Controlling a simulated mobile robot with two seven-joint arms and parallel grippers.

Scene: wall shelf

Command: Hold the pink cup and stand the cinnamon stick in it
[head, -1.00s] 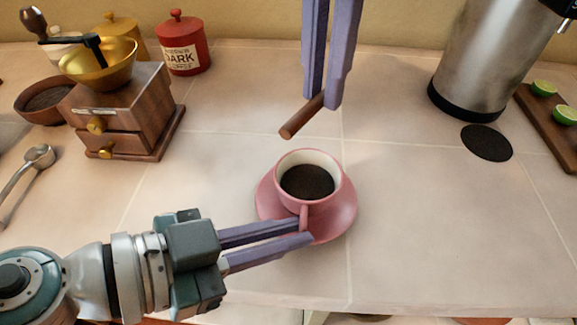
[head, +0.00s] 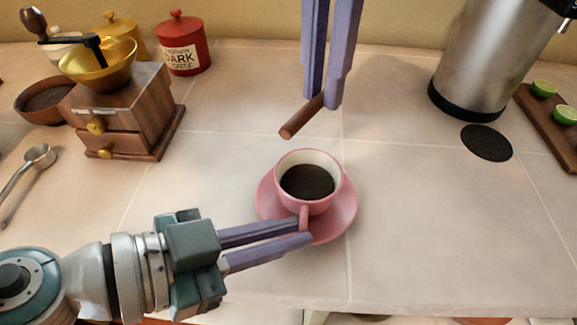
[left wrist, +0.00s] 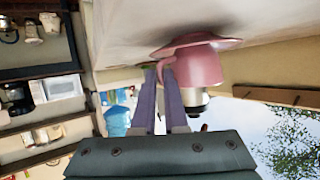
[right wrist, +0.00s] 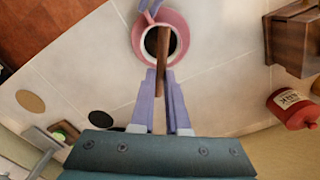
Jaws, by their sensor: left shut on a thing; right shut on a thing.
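The pink cup (head: 325,204) stands upright on a pink saucer (head: 268,208) and has dark contents. My left gripper (head: 306,232) is shut on the cup's handle, which also shows between its fingers in the left wrist view (left wrist: 167,76). My right gripper (head: 328,100) is shut on the brown cinnamon stick (head: 296,121) and holds it tilted above and behind the cup. In the right wrist view the stick (right wrist: 162,62) overlaps the cup's opening, but in the head view it is apart from the cup.
A wooden grinder (head: 128,110) and a red canister (head: 183,44) stand at the left and back. A steel dispenser (head: 480,60) stands at the back right, near a dark round mat (head: 487,143) and a board with limes (head: 543,88). The counter around the saucer is clear.

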